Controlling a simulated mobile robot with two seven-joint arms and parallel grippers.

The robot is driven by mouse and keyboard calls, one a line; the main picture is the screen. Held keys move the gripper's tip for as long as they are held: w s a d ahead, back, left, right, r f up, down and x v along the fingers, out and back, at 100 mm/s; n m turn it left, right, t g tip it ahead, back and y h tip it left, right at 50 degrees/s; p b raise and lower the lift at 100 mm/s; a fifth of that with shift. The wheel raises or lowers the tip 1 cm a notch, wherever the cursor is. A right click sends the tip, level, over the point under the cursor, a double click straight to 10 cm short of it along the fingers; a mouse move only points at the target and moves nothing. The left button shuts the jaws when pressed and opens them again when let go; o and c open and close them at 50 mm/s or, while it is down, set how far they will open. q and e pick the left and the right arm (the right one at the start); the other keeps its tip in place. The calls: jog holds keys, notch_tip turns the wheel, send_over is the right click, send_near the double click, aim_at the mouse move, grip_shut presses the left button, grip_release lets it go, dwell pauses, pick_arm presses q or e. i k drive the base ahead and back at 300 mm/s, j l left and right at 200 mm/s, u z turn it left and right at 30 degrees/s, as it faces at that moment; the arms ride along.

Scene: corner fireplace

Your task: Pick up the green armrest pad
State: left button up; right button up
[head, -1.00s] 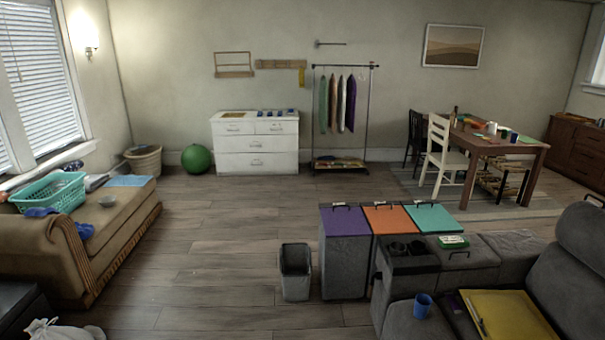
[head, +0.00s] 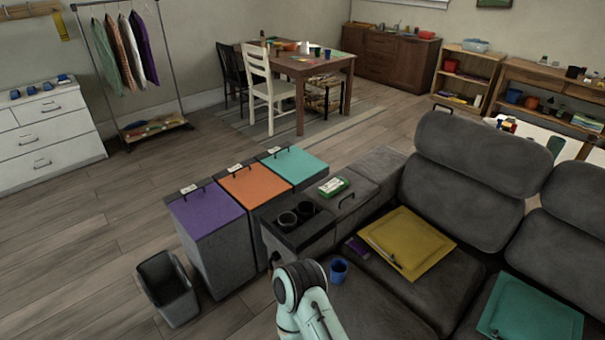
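A small green item with a whitish label on top (head: 333,187) lies flat on the armrest section of the dark grey sofa, behind the two dark cup holders. It is the only green thing on that armrest. It is too small to tell whether it is a pad or a packet. A flat teal-green square (head: 530,310) also lies on the sofa seat at the lower right. One of my arms shows only as a pale link with a dark joint at the bottom centre. Neither gripper is in view, and nothing covers the green item.
The grey sofa (head: 460,200) holds a yellow folder-like sheet (head: 408,243) and a blue cup (head: 338,270). Lidded bins with purple (head: 206,216), orange (head: 249,188) and teal (head: 294,164) tops stand left of the armrest. An open grey bin (head: 168,288) stands beside them. Floor at left is clear.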

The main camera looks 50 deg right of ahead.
aim_at(335, 184)
jog(key=i, duration=0.8)
jog(key=i+z, duration=0.1)
jog(key=i, duration=0.7)
jog(key=z, duration=0.4)
jog(key=i+j+z, duration=0.1)
jog(key=z, duration=0.7)
jog(key=i+j+z, duration=0.1)
jog(key=z, duration=0.3)
